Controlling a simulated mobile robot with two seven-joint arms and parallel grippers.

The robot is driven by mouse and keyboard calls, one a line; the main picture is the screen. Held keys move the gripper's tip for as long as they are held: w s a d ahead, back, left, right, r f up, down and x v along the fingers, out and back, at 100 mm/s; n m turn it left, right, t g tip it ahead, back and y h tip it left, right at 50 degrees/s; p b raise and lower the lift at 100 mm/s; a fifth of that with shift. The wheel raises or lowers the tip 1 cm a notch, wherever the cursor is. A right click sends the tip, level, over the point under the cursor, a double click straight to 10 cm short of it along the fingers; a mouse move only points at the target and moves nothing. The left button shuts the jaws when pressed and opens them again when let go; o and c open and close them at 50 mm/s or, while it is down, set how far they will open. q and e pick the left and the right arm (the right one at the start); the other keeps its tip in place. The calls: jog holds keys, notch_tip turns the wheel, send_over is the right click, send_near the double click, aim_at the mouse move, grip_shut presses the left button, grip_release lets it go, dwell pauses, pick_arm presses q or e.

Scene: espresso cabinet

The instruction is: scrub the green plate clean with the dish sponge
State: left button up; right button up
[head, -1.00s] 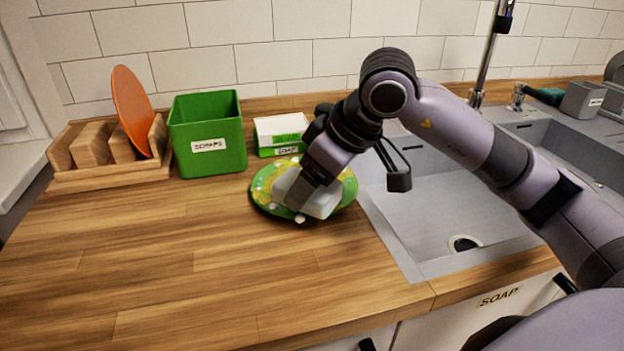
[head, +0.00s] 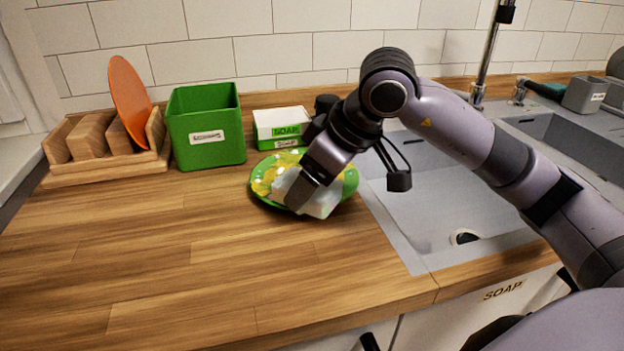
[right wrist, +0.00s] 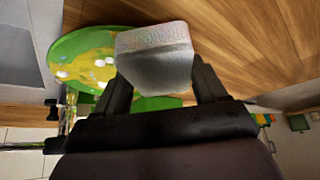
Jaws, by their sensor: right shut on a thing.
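The green plate (head: 263,187) lies on the wooden counter by the sink's left edge. It has yellow smears and white spots, which also show on the plate in the right wrist view (right wrist: 72,62). My right gripper (head: 305,190) is shut on the pale dish sponge (head: 323,202) and holds it over the front right part of the plate. The sponge (right wrist: 155,60) sits between both fingers in the right wrist view. It hides part of the plate, and I cannot tell whether it presses on the surface. My left gripper is not in view.
A green bin (head: 207,135) and a wooden rack (head: 105,165) holding an orange plate (head: 129,102) stand at the back left. The sink (head: 420,215) is to the right. The front left counter is clear.

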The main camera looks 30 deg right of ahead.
aim_at(300, 170)
jog(key=shift+f, duration=0.2)
jog(key=shift+w+d+b, duration=0.45)
jog(key=shift+w+d, duration=0.7)
jog(key=shift+d, duration=0.1)
jog(key=shift+w+d, duration=1.15)
jog(key=shift+d, duration=0.1)
jog(key=shift+w+a, duration=0.4)
jog(key=shift+w+a+p, duration=0.45)
jog(key=shift+w+a, duration=0.15)
jog(key=shift+s+a+b, duration=0.35)
jog(key=shift+s+a, duration=0.85)
jog(key=shift+a, duration=0.1)
